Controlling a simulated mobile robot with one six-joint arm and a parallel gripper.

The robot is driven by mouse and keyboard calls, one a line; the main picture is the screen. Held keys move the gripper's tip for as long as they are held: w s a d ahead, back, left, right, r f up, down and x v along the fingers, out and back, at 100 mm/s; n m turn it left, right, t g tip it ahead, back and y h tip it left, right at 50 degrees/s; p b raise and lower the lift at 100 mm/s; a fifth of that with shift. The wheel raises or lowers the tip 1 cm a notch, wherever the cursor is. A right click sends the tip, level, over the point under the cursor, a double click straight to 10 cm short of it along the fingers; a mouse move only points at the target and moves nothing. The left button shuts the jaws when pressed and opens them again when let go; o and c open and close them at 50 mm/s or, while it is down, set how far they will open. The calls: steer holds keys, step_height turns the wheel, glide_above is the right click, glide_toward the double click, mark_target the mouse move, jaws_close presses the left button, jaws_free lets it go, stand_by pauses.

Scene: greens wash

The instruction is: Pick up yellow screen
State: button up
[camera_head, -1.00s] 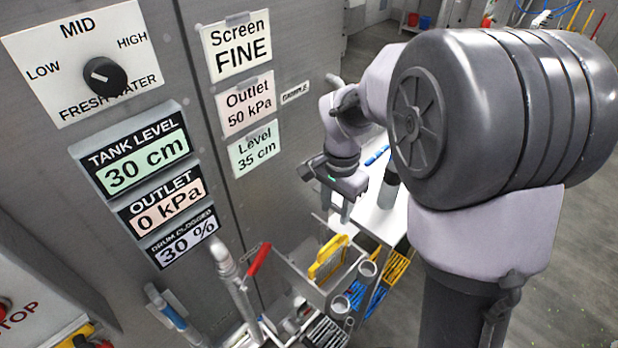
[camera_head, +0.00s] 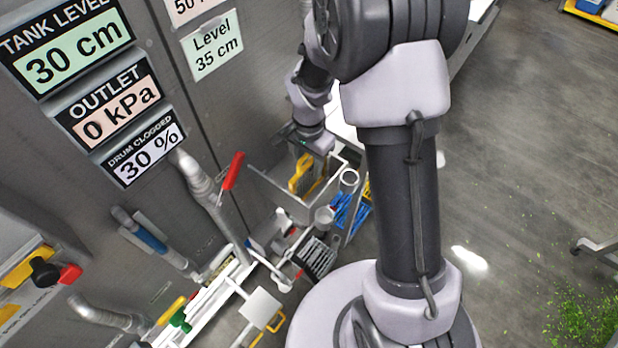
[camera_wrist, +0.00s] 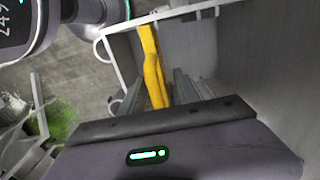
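The yellow screen (camera_head: 300,174) stands on edge in an open grey bin (camera_head: 263,178) beside the machine wall. In the wrist view the yellow screen (camera_wrist: 152,68) shows as a narrow upright yellow strip, near the top middle. My gripper (camera_head: 314,146) is over the bin, just above and to the right of the screen, pointing down. The wrist view shows the dark gripper body across the bottom, hiding the lower end of the screen. Grey upright strips show right of the screen; I cannot tell whether they are fingers or bin parts. No grasp on the screen is visible.
A red-handled valve pipe (camera_head: 231,172) rises left of the bin. Blue racks (camera_head: 349,213) and a grey tube (camera_head: 349,178) sit at the bin's right. Several fittings crowd the machine's base. Open floor (camera_head: 520,160) lies to the right, with green scraps (camera_head: 585,315).

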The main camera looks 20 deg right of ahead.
steer(key=shift+r, duration=0.1)
jaws_close()
stand_by(1.2)
